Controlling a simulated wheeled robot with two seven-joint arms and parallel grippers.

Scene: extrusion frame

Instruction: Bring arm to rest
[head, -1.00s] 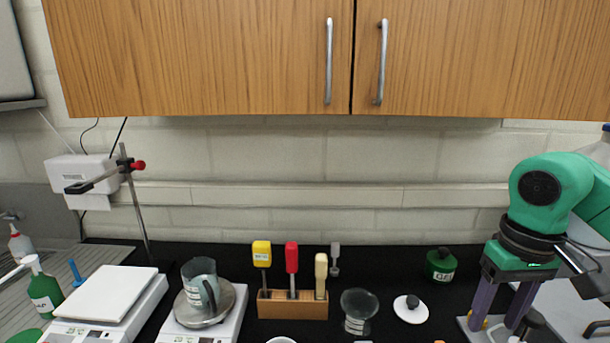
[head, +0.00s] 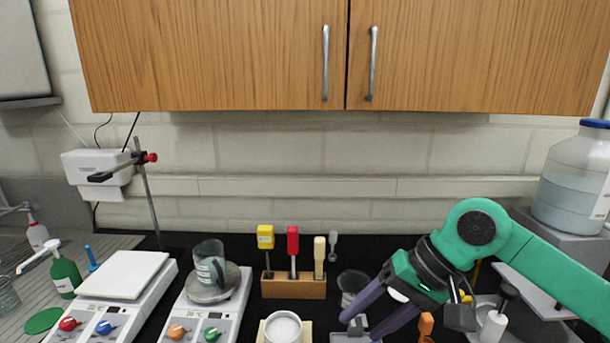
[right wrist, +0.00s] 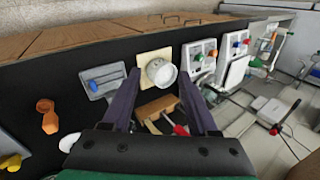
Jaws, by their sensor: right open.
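My right arm comes in from the right in the head view, and its right gripper (head: 361,326) points down and left over the black bench. Its two purple fingers are apart with nothing between them. In the right wrist view the gripper (right wrist: 159,75) is open too, with a white round dish (right wrist: 161,72) on a pale square board showing beyond the fingertips. That white dish (head: 283,327) stands left of the gripper in the head view. My left gripper is not in view.
A glass vessel (head: 350,284) is partly hidden behind the fingers. A wooden rack (head: 293,287) holds yellow, red and cream handled tools. A beaker (head: 208,266) stands on a hotplate. An orange scoop (head: 426,326) and a large jar (head: 574,178) are at right.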

